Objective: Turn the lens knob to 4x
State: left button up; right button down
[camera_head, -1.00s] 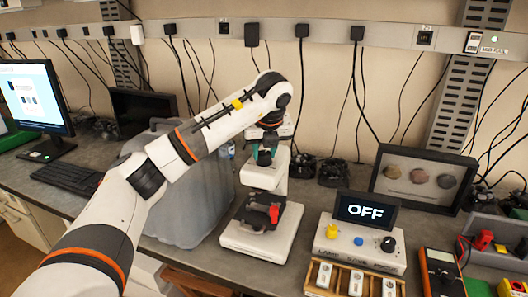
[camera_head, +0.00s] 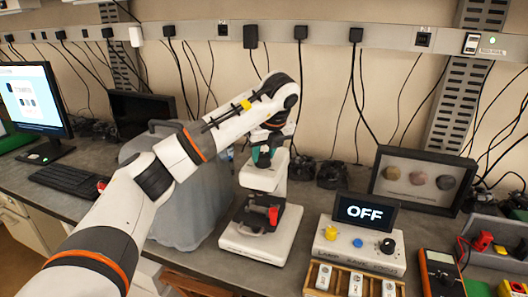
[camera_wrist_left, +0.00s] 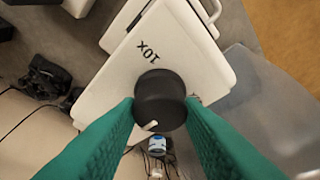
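The white microscope (camera_head: 266,205) stands upright on the bench in the middle of the head view. Its black lens knob (camera_wrist_left: 160,99) shows in the left wrist view, on a white top marked "10X". A white pointer mark on the knob points toward the lower left of that view. Another label is mostly hidden by the right-hand finger. My left gripper (camera_wrist_left: 160,105) has its teal fingers on both sides of the knob, with no gap showing. In the head view, the left gripper (camera_head: 263,157) is at the microscope's head. My right gripper is not in view.
A control box (camera_head: 358,248) with yellow, blue and black controls and an "OFF" display (camera_head: 365,212) stands right of the microscope. A grey translucent container (camera_head: 180,200) is close on its left. A wooden rack (camera_head: 352,281) and a multimeter (camera_head: 441,272) are at the front right.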

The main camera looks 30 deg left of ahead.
pick_arm(q)
jog(key=o, duration=0.4)
jog(key=v, duration=1.2)
